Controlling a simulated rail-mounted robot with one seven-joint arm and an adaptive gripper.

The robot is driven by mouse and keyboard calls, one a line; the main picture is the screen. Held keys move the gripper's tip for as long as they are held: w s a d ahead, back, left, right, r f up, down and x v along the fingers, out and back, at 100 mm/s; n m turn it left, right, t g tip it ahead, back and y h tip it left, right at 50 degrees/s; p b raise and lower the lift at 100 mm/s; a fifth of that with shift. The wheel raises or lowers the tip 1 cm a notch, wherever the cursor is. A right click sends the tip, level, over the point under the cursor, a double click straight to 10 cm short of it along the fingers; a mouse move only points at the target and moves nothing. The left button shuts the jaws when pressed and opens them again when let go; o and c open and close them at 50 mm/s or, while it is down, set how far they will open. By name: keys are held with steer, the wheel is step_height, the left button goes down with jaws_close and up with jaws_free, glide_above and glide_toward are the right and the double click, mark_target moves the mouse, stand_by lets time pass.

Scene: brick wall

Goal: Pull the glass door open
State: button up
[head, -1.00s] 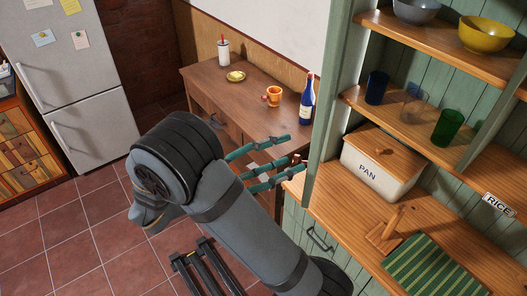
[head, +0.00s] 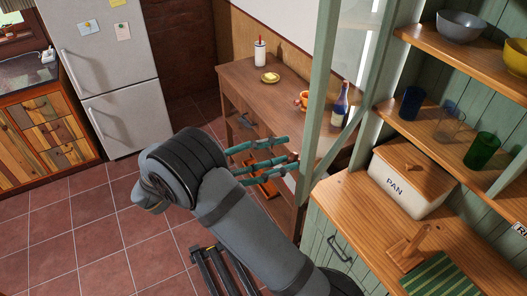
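The glass door (head: 313,125) has a pale green frame. It stands swung out from the left side of the green cabinet (head: 370,75), and the blue bottle shows through its pane. My gripper (head: 291,150), with teal fingers, is at the door's outer edge, low on the frame. The fingers are spread, with a gap visible between them. The tips are very close to the edge; I cannot tell whether they touch it or a handle there.
Open shelves hold bowls (head: 461,24), glasses (head: 411,103) and a PAN box (head: 409,178). A wooden side table (head: 262,88) stands behind the door, with a blue bottle (head: 340,104) and an orange mug (head: 302,99). The tiled floor (head: 100,235) at left is clear.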

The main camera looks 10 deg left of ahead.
steer(key=shift+w+a, duration=0.2)
steer(key=shift+a, duration=0.75)
steer(key=shift+w+a, duration=0.15)
steer(key=shift+a, duration=0.8)
steer(key=shift+c, duration=0.4)
